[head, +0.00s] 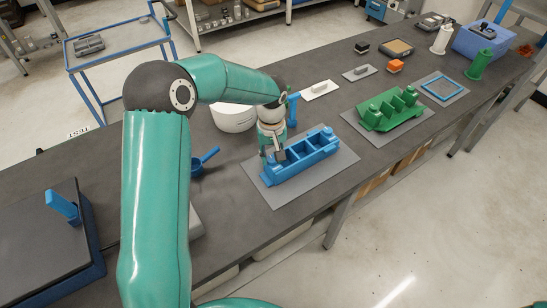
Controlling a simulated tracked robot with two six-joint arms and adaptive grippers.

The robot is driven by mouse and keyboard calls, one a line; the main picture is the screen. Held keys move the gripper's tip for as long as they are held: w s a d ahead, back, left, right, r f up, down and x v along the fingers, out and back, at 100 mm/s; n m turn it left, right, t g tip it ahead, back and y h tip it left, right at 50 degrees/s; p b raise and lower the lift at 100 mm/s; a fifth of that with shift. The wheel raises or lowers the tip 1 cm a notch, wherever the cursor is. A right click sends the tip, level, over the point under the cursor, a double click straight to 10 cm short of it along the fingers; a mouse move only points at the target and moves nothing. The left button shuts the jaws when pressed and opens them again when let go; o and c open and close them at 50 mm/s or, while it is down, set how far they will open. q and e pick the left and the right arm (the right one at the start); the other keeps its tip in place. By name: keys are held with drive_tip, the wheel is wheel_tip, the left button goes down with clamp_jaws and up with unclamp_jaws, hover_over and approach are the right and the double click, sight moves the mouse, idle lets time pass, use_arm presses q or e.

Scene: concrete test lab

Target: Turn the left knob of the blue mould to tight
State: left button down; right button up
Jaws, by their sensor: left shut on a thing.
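The blue mould (302,160) is an open box with inner dividers on a grey mat (270,197) on the bench. A blue knob (328,132) shows at its right end. My left gripper (273,156) points down over the mould's left end and is shut on the left knob there. The gripper hides most of that knob, so its turn position cannot be read. My right gripper is not in view.
A white bowl (233,118) and a blue scoop (205,160) are left of the mould. A blue upright tool (293,108) stands behind it. A green mould (392,109) on its own mat is to the right.

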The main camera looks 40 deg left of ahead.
use_arm(q)
drive_tip(key=m+b, duration=0.1)
drive_tip(key=m, duration=0.2)
drive_tip(key=shift+m, duration=0.3)
drive_tip(key=m+b, duration=0.1)
drive_tip(key=m, duration=0.3)
drive_tip(key=shift+m, duration=0.3)
drive_tip(key=m, duration=0.3)
drive_tip(key=shift+m, duration=0.3)
drive_tip(key=m, duration=0.4)
drive_tip(key=shift+m, duration=0.3)
drive_tip(key=m, duration=0.9)
drive_tip(key=shift+p, duration=0.35)
drive_tip(key=m+p, duration=0.1)
drive_tip(key=m, duration=0.3)
drive_tip(key=shift+m+p, duration=0.3)
drive_tip(key=shift+m, duration=1.8)
